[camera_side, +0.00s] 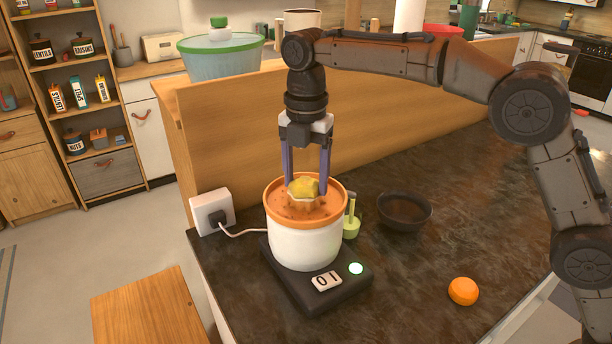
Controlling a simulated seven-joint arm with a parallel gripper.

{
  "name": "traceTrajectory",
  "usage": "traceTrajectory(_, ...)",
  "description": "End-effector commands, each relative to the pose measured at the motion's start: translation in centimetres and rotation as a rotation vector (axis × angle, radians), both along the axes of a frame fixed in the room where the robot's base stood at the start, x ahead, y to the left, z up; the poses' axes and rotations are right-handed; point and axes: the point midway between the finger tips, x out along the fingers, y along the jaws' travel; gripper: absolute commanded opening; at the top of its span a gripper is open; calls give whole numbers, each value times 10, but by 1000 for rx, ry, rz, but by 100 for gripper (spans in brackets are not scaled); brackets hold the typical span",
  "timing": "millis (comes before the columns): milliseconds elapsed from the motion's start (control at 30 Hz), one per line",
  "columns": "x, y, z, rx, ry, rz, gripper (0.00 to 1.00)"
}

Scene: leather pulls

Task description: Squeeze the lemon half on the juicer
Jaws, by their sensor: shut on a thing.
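The juicer (305,243) stands near the left end of the dark counter. It has a white body, an orange top and a dark base. The yellow lemon half (303,187) sits over the middle of the orange top, at the juicer's cone. My gripper (306,186) points straight down over it, with one purple finger on each side of the lemon half. It is shut on the lemon half. The contact of the far sides is hidden.
A cord runs to a white outlet box (211,211). A dark bowl (404,212) and an orange fruit (463,291) lie to the right. A light green-handled item (351,226) stands beside the juicer. A wooden panel rises behind.

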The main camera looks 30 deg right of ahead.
Motion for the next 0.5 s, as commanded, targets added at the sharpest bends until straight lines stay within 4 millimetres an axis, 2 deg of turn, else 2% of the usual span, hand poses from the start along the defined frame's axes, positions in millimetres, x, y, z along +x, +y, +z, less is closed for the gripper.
traceTrajectory(33,-1,-1,-8,-8,19,0,1)
traceTrajectory(367,-1,-1,-7,-8,19,0,1)
traceTrajectory(500,-1,0,0,-7,17,0,1)
